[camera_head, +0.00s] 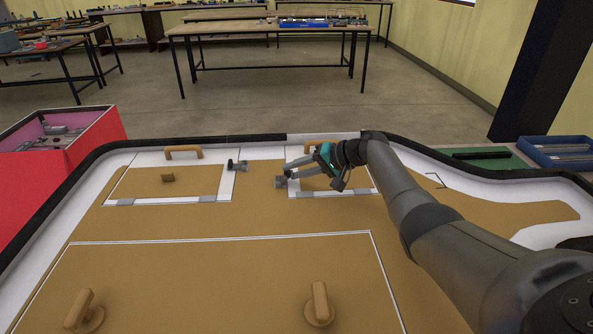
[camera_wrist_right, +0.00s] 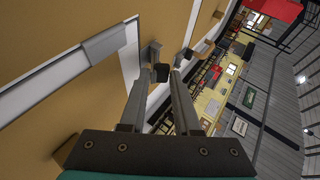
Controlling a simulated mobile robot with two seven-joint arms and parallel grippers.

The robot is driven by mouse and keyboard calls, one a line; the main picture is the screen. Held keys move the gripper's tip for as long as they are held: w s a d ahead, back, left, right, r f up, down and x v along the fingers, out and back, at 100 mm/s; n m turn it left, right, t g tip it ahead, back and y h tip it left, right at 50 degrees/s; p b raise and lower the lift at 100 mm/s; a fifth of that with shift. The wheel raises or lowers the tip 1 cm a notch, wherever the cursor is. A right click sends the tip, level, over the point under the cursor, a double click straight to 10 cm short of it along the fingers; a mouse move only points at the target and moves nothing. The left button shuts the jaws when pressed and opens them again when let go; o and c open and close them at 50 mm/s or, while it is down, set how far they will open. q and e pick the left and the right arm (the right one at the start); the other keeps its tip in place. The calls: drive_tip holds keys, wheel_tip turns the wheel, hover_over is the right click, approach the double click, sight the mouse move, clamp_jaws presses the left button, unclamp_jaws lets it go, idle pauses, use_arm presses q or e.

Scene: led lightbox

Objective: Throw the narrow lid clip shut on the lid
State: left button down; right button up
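The narrow lid (camera_head: 352,180) is the right-hand one of two small lids at the back of the box, with a wooden handle (camera_head: 327,143) behind it, partly hidden by my gripper. A small grey clip with a dark knob (camera_head: 280,182) sits at this lid's left edge. My right gripper (camera_head: 287,177) reaches over the lid from the right, fingers pointing left, apart, with their tips at the clip. In the right wrist view a dark knob (camera_wrist_right: 161,72) shows between or just beyond the fingertips (camera_wrist_right: 163,82); contact cannot be told. My left gripper is out of view.
The left lid (camera_head: 140,185) has its own grey clip (camera_head: 238,165) at its right edge, near the gripper. A large panel (camera_head: 215,280) with two wooden knobs (camera_head: 85,312) (camera_head: 320,304) lies in front. A black raised rim (camera_head: 235,139) borders the box.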

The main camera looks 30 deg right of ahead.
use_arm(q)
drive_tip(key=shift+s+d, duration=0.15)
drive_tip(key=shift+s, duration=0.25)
use_arm(e)
drive_tip(key=o, duration=0.4)
drive_tip(key=shift+c, duration=0.2)
drive_tip(key=shift+s+d+r, duration=0.2)
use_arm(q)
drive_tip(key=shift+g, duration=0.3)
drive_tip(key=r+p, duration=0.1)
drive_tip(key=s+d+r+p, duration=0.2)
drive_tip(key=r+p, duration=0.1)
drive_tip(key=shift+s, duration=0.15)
use_arm(e)
drive_tip(key=v, duration=1.4)
drive_tip(key=shift+s, duration=0.25)
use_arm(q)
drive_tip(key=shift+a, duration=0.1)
use_arm(e)
drive_tip(key=shift+d+r, duration=0.1)
drive_tip(key=shift+r, duration=0.05)
